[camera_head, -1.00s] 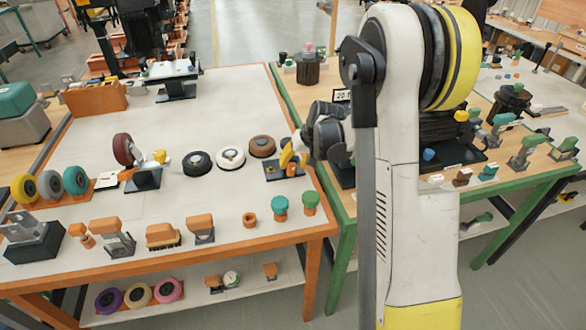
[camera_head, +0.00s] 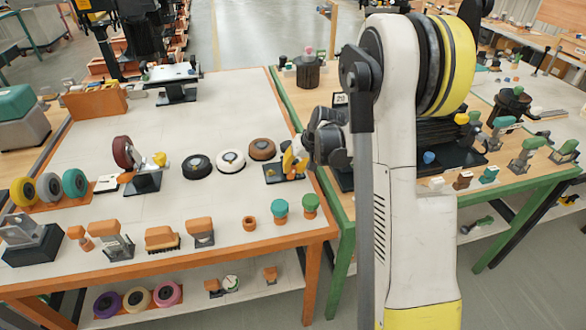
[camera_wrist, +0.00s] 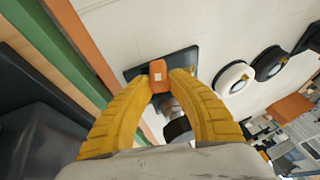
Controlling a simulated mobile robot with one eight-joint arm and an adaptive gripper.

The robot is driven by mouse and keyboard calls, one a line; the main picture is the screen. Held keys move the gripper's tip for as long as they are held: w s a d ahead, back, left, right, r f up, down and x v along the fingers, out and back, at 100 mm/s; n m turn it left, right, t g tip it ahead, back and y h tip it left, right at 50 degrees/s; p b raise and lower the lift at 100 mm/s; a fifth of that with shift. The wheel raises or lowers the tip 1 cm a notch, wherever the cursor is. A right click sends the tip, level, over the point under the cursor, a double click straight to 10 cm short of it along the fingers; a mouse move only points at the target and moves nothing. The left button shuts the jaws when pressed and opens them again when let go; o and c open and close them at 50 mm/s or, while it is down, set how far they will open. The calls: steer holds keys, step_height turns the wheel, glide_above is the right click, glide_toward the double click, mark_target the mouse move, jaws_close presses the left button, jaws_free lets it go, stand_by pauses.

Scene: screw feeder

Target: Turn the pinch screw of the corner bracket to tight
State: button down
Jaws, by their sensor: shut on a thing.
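The corner bracket stands on a black base plate (camera_head: 270,174) near the right edge of the orange-framed table; the plate also shows in the wrist view (camera_wrist: 190,56). An orange knob with a pale square on it, apparently the pinch screw (camera_wrist: 158,72), stands above the plate. My gripper (camera_wrist: 160,85) has its yellow ridged fingers on either side of the knob, shut on it. In the head view my gripper (camera_head: 294,156) is small and hides most of the bracket. A greyish metal part shows behind the fingers in the wrist view; how tight the screw is cannot be seen.
A brown wheel (camera_head: 262,149), a white wheel (camera_head: 231,161) and a black wheel (camera_head: 197,166) lie left of the bracket. Green-topped knobs (camera_head: 280,208) stand in front. A green-framed table (camera_head: 345,216) adjoins on the right.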

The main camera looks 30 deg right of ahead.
mark_target(296, 167)
steer(key=y+b, duration=0.1)
steer(key=t+y+b, duration=0.1)
steer(key=m+y+b, duration=0.1)
steer(key=y, duration=0.1)
steer(key=shift+s+d+f, duration=0.1)
steer(key=shift+d+f, duration=0.3)
steer(key=shift+d+m+t+y+b, duration=0.1)
steer(key=shift+m+t+y+b, duration=0.2)
steer(key=shift+t+y+b, duration=0.65)
steer(key=shift+g+y+b, duration=0.25)
steer(key=shift+y+b, duration=0.1)
steer(key=c, duration=1.2)
jaws_free()
steer(key=shift+c, duration=0.2)
step_height(296, 167, up, 10)
steer(key=shift+r, duration=0.1)
